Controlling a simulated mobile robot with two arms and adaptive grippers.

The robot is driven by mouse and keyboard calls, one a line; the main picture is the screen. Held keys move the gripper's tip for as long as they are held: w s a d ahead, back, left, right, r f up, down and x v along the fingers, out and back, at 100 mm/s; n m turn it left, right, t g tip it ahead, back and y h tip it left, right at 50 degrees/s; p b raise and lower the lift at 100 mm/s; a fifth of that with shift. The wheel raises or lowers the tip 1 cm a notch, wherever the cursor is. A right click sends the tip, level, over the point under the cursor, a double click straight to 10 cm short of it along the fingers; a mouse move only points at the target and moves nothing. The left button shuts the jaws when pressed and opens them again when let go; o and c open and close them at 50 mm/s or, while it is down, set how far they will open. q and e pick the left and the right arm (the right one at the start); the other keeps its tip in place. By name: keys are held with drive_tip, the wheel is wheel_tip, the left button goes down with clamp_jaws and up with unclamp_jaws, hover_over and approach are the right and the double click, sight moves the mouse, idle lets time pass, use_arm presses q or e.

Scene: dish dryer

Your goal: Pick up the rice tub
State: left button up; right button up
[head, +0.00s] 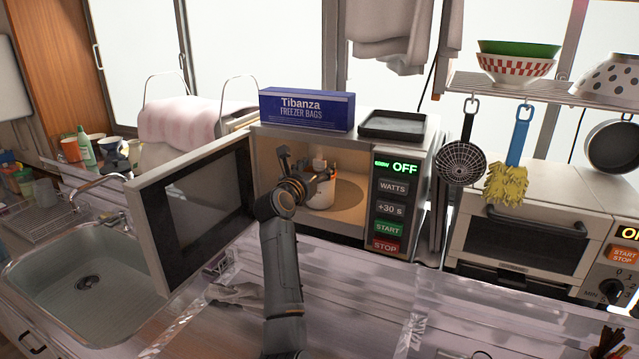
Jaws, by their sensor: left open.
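The rice tub (320,194) looks like a small white round container with some orange on it. It stands inside the open microwave, on the round turntable. My left gripper (312,168) reaches into the microwave opening from the front. Its jaws are open at the near left side of the tub and cover part of it. I cannot tell whether the fingers touch the tub. My right gripper is not in view.
The microwave door (196,212) stands open to the left, close beside my arm. The control panel (392,205) bounds the opening on the right. A freezer bags box (306,110) and a black tray (392,125) lie on top. A sink (85,275) is at left.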

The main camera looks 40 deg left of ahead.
use_arm(q)
drive_tip(key=shift+x, duration=1.2)
drive_tip(key=shift+s, duration=0.1)
clamp_jaws()
drive_tip(key=shift+r, duration=0.1)
